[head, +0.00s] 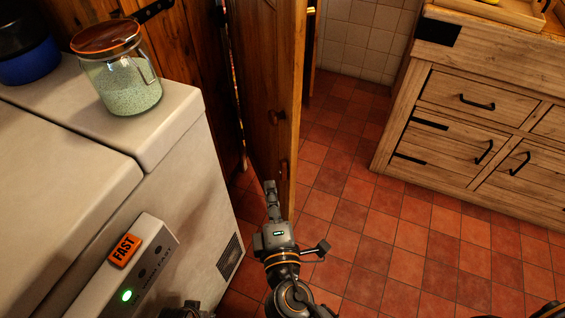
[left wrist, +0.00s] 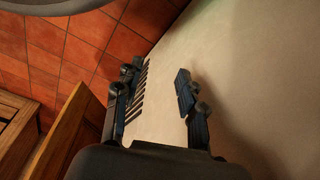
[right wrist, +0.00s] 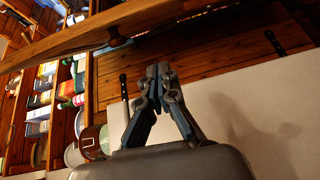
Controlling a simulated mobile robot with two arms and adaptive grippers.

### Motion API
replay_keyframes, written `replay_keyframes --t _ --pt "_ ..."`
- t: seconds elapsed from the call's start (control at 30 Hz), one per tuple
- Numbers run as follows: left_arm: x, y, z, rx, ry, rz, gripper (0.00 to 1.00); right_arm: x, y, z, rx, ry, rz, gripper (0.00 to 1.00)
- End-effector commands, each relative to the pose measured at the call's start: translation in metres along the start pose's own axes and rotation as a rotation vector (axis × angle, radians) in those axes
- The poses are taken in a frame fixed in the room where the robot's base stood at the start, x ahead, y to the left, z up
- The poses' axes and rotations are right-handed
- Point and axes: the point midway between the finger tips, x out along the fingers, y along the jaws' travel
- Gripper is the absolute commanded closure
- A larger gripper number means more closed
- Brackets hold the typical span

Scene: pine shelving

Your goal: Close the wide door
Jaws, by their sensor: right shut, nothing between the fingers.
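My left gripper (left wrist: 157,82) is open and empty in the left wrist view, beside a pale appliance side with a dark vent.
The white chest freezer (head: 170,125) stands at left with a glass jar (head: 122,85) on top. Wooden panelling (head: 190,50) is behind it. Stocked shelves (right wrist: 80,75) show in the right wrist view. A wooden drawer cabinet (head: 470,120) stands at right. The tiled floor (head: 350,210) between is clear.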

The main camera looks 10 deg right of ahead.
Motion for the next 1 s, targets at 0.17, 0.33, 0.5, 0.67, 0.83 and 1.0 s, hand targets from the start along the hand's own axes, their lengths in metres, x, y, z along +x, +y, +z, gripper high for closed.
replay_keyframes --t 0.17,0.33,0.5,0.67,0.83,1.0 --pt "0.001 0.0 -0.001 0.0 0.001 -0.001 0.6 0.003 0.016 0.002 -0.01 -0.012 0.045 1.0" --pt "0.008 0.0 0.005 0.001 -0.006 0.0 0.6 0.029 0.019 0.002 -0.009 -0.012 0.046 1.0" --pt "0.016 0.001 0.012 0.002 -0.01 0.001 0.6 0.067 0.02 0.002 -0.01 -0.012 0.045 1.0" --pt "0.021 0.001 0.016 0.003 -0.013 0.001 0.6 0.1 0.021 0.002 -0.01 -0.011 0.044 1.0" --pt "0.03 0.002 0.025 0.004 -0.02 0.003 0.6 0.103 0.02 0.029 -0.011 -0.011 0.04 1.0" --pt "0.034 0.002 0.029 0.005 -0.023 0.003 0.6 0.106 0.02 0.04 -0.009 -0.01 0.04 1.0"
